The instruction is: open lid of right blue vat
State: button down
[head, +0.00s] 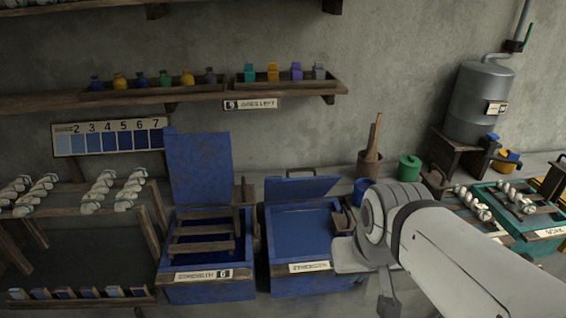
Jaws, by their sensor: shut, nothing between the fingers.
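The right blue vat (312,281) stands on the floor at the picture's middle with a white label on its front. Its blue lid (298,188) is raised at the back edge, with a handle along its top, and the blue inside shows. The exact angle of the lid is hard to tell. My arm reaches in from the lower right and covers the vat's right side. My gripper (388,303) shows only in part below the wrist, just right of the vat. It is shut and empty, apart from the lid.
The left blue vat (208,291) has its lid upright and a wooden rack inside. A blue cup (361,190), a brown pot (369,165) and a green can (409,168) stand behind my wrist. A teal tray (546,246) is at the right.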

aim_at(277, 189)
jog(key=u, duration=0.05)
jog(key=i, duration=1)
jog(key=u, duration=0.05)
